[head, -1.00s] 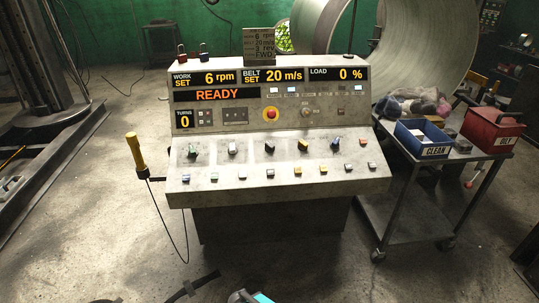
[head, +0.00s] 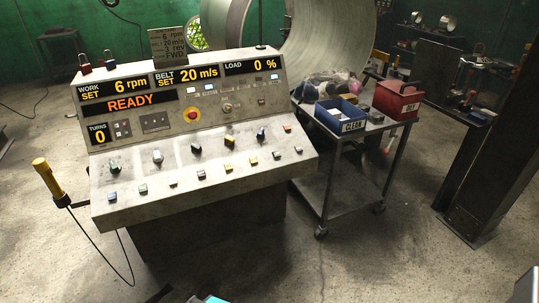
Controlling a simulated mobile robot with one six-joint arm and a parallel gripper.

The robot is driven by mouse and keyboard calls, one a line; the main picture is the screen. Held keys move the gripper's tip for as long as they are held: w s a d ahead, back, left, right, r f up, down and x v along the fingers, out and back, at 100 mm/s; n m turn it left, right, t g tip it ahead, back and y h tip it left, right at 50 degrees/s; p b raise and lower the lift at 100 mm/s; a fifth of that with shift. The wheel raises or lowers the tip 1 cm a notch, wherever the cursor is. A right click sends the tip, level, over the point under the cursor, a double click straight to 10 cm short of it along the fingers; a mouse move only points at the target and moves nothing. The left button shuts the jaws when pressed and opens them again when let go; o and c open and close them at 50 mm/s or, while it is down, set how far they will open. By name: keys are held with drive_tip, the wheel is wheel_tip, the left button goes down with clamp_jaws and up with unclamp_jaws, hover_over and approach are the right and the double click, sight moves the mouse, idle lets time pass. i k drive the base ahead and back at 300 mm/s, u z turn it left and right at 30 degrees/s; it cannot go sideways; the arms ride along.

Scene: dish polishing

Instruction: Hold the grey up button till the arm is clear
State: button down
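A sloped grey control console (head: 137,214) stands left of centre in the head view. Its lower panel has a row of small coloured buttons below a row of small levers. Several buttons look greyish, among them one left of centre (head: 173,183) and one toward the right end (head: 277,155). Their labels are too small to read, so I cannot tell which is the grey up button. The display (head: 131,102) reads READY, with work set 6 rpm, belt set 20 m/s, load 0 % and turns 0.
A red emergency-type knob (head: 192,114) sits on the upright panel. A yellow-handled pendant (head: 46,179) hangs at the console's left. A trolley (head: 345,202) on the right carries a blue CLEAN bin (head: 326,120) and a red bin (head: 397,107). A large drum (head: 330,45) stands behind.

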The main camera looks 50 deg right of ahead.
sight(276, 154)
drive_tip(key=z, duration=4.05)
drive_tip(key=i, duration=0.1)
drive_tip(key=u, duration=2.6)
drive_tip(key=i, duration=0.6)
drive_tip(key=z, duration=0.1)
drive_tip(key=k, duration=0.6)
